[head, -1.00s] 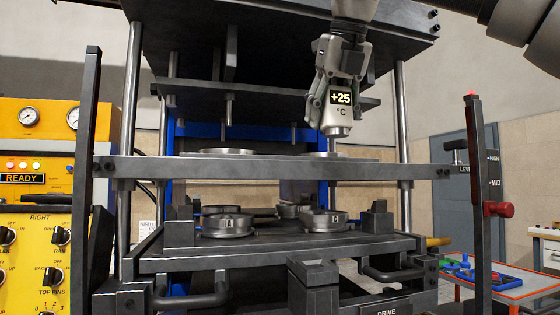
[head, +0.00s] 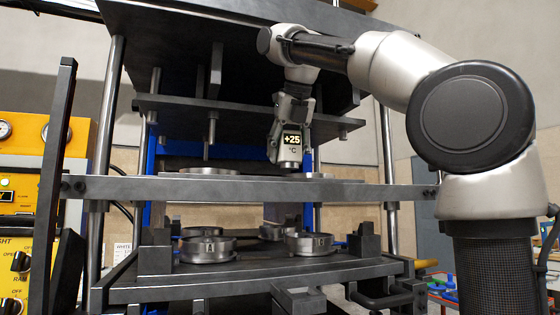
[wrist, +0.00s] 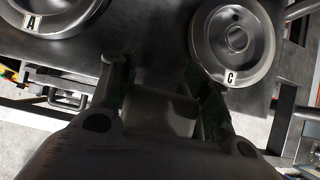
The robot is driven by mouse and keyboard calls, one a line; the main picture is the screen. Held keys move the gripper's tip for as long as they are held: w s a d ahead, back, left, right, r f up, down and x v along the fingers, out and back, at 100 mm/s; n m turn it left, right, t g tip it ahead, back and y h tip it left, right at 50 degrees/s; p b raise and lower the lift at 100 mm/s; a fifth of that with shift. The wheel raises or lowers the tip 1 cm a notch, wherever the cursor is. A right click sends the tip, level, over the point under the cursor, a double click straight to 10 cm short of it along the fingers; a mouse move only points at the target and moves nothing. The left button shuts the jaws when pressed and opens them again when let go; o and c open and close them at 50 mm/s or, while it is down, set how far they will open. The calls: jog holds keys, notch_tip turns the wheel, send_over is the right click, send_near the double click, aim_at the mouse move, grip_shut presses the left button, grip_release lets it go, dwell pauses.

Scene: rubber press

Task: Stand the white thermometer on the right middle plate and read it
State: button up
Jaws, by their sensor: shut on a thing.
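My gripper (head: 293,120) is shut on the white thermometer (head: 290,154), whose dark display reads +25 °C. It holds it roughly upright at the press's middle level, with its lower end just above the slab edge in the picture. Contact below cannot be told. The right middle plate (head: 319,176) shows as a thin metal disc edge right of the thermometer; a left one (head: 208,171) lies further left. In the wrist view the thermometer (wrist: 158,112) is dark between the fingers, with round plates marked A (wrist: 62,12) and C (wrist: 238,40) beyond it.
The middle slab's front bar (head: 250,188) crosses the press. Upper pins (head: 212,128) hang above the middle level. Steel columns (head: 107,120) flank the opening. A yellow control panel (head: 20,220) stands left.

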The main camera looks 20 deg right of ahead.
aim_at(280, 159)
jog(key=w, duration=0.4)
jog(key=shift+f, duration=0.4)
jog(key=shift+s+f, duration=0.1)
jog(key=shift+f, duration=0.25)
jog(key=o, duration=1.3)
jog(key=shift+f, duration=0.1)
